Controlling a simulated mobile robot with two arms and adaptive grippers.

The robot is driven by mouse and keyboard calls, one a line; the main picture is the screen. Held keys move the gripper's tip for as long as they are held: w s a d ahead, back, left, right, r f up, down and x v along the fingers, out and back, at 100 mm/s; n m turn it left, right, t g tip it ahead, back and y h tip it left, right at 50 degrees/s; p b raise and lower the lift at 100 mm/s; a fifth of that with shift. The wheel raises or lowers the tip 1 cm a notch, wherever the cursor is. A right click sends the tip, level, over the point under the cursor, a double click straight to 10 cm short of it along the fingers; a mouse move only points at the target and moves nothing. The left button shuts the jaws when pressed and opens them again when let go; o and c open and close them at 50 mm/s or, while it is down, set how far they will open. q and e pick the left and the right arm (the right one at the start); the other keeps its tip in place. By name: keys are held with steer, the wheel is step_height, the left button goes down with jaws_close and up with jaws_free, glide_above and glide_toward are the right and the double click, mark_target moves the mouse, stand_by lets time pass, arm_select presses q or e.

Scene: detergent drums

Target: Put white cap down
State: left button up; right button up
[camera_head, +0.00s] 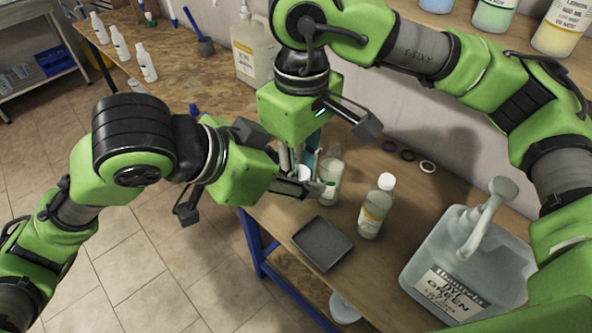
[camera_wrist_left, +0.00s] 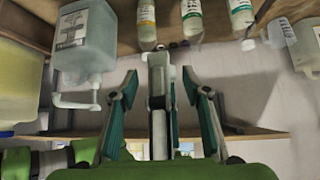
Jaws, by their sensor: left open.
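A small white piece, probably the white cap (camera_head: 303,173), shows among the fingers in the head view, beside a clear bottle (camera_head: 329,178). A pale patch near the middle finger in the left wrist view could be the same piece; I cannot tell. My left gripper (camera_head: 290,185) reaches in from the left. Its teal-padded fingers (camera_wrist_left: 163,95) are spread wide in the left wrist view. My right gripper (camera_head: 308,150) hangs over the same spot; its fingers are partly hidden, so its grip is unclear.
A white-capped bottle (camera_head: 375,206), a dark square tray (camera_head: 322,243) and a large pump jug (camera_head: 470,265) stand on the wooden table. Another jug (camera_head: 254,50) stands behind. Bare wood shows right of the tray.

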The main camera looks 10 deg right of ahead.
arm_select(q)
steer(key=c, duration=1.2)
steer(key=shift+o, duration=0.2)
steer(key=shift+d, duration=0.1)
arm_select(e)
steer(key=o, duration=1.2)
steer(key=shift+c, duration=0.2)
